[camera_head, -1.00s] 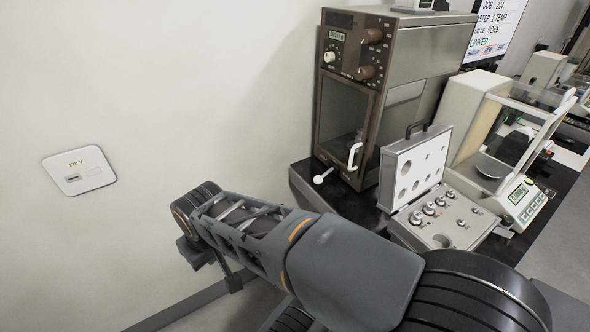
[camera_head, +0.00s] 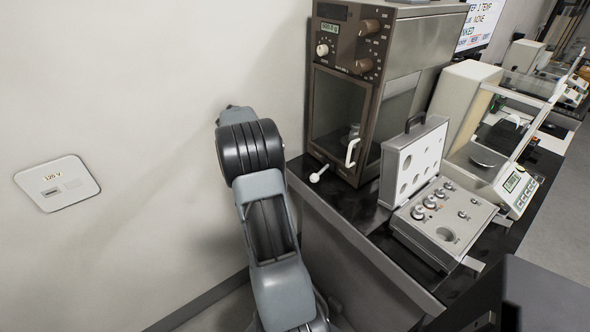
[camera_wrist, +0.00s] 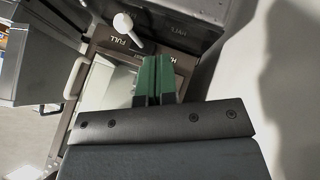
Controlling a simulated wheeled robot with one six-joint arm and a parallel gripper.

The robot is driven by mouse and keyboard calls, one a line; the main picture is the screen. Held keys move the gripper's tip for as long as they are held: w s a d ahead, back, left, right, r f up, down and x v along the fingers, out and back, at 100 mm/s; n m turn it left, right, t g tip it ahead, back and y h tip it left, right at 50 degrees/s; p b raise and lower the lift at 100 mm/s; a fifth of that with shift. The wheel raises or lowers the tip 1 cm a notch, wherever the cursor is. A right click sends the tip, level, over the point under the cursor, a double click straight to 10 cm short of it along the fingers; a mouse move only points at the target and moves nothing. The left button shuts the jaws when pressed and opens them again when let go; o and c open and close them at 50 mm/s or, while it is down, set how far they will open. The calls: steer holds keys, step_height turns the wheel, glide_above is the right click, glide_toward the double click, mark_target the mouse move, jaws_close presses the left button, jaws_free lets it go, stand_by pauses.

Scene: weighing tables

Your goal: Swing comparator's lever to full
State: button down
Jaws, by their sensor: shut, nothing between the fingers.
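The comparator (camera_head: 338,112) is a brown-fronted metal cabinet with a glass door, dials and a small display, at the table's left end. Its lever (camera_head: 318,174) has a white ball knob and sticks out low at the left front corner. In the wrist view the lever's white knob (camera_wrist: 123,22) shows at the top, with printed lettering including FULL close by. My gripper (camera_wrist: 154,80) has green fingers, shut with nothing between them. In the wrist picture the fingertips lie below and right of the knob, apart from it. The gripper is hidden in the head view.
A white door handle (camera_head: 352,152) projects from the cabinet front. An open weight case (camera_head: 440,228) and a balance (camera_head: 462,100) stand to the right on the black table (camera_head: 362,212). A wall (camera_head: 120,80) with a socket plate (camera_head: 57,184) is at left.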

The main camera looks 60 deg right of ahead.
mark_target(321, 172)
steer(key=x, duration=1)
steer(key=shift+s+d, duration=0.1)
steer(key=shift+d, duration=0.1)
steer(key=shift+s+d+r+p, duration=0.1)
steer(key=shift+s+r+p, duration=0.1)
steer(key=shift+s, duration=0.75)
steer(key=shift+s+d+r+p, duration=0.1)
steer(key=shift+s+r+p, duration=0.1)
steer(key=shift+s, duration=0.8)
